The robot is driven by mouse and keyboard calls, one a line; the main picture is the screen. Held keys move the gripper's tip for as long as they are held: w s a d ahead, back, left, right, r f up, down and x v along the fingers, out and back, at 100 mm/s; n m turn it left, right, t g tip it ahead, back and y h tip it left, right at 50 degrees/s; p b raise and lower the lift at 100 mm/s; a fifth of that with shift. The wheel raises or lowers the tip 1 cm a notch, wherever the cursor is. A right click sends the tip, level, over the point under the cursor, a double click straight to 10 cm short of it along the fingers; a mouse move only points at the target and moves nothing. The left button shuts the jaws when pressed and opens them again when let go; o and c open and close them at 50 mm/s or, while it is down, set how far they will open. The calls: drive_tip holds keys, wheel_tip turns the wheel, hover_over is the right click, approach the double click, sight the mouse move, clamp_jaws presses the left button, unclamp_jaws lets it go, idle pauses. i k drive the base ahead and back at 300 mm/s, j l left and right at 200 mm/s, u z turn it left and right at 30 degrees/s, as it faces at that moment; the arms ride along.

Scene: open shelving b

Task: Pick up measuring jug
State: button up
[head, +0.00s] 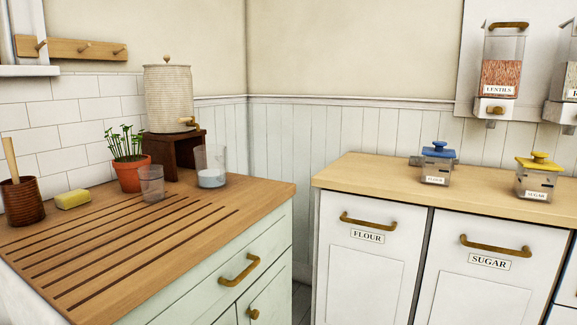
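A clear glass vessel (211,166), which looks like the measuring jug, stands upright on the wooden counter (262,188) near its back right corner. It has something white in its lower part. A smaller clear glass (152,184) stands to its left and nearer to me. I cannot make out a handle or markings on either. My gripper is not in view.
A potted plant (130,175), yellow sponge (73,199) and brown pot (22,201) stand left. A ceramic dispenser (168,98) sits on a dark stand (174,151) behind the jug. A gap separates this counter from the right one (380,172), which holds blue-lidded (437,162) and yellow-lidded jars (537,178).

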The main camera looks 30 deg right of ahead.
sight(210, 160)
drive_tip(key=z, duration=0.45)
drive_tip(key=u, duration=1.5)
drive_tip(key=z, duration=1.5)
drive_tip(key=i+l, duration=0.15)
drive_tip(key=l, duration=0.15)
drive_tip(key=i+l+u, duration=0.2)
drive_tip(key=i+l, duration=0.15)
drive_tip(key=l, duration=0.25)
drive_tip(key=i+l, duration=0.15)
drive_tip(key=l, duration=0.2)
